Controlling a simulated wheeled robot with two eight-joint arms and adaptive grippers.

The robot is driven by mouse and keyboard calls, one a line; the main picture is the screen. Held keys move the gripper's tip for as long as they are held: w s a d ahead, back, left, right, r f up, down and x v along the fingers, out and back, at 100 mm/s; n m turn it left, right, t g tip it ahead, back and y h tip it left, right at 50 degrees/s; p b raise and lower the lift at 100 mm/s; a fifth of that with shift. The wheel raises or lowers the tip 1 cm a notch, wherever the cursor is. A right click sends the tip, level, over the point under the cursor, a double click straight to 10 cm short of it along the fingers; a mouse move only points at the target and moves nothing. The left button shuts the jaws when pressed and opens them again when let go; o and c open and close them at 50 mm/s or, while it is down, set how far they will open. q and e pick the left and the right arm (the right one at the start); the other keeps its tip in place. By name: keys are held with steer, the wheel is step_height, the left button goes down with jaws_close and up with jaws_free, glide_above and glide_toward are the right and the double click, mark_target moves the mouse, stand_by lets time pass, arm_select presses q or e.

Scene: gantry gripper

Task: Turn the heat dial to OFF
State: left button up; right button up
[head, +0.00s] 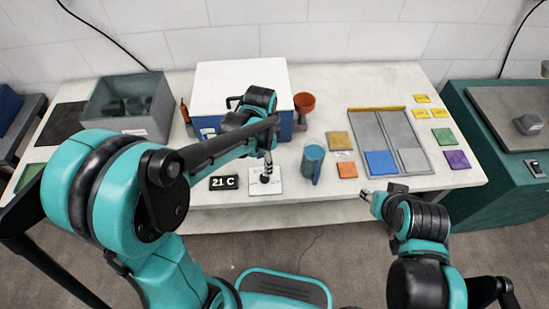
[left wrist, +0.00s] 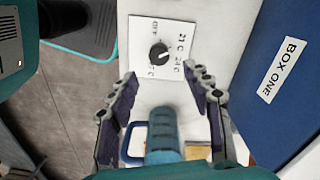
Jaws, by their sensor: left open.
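The heat dial (left wrist: 158,54) is a round black knob on a white plate (left wrist: 141,27) with printed labels around it, among them 21 C and 24 C. A light mark on the knob seems to face the upper right. In the head view the plate (head: 276,187) lies near the table's front edge, and my gripper partly hides the knob. My left gripper (head: 266,170) is above the plate. In the left wrist view its fingers (left wrist: 160,88) are spread, with nothing held. A black display (head: 224,182) reads 21 C. My right gripper (head: 367,195) is off the table's front edge, its jaws unclear.
A blue mug (head: 313,160) stands right of the plate. A grey bin (head: 150,122) is at left. A grey tray (head: 412,153) and several coloured squares lie at right.

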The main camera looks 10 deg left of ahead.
mark_target(264, 176)
arm_select(q)
step_height(264, 176, down, 7)
steer(key=b, duration=0.3)
steer(key=shift+s+f, duration=0.15)
steer(key=shift+f, duration=0.05)
jaws_close()
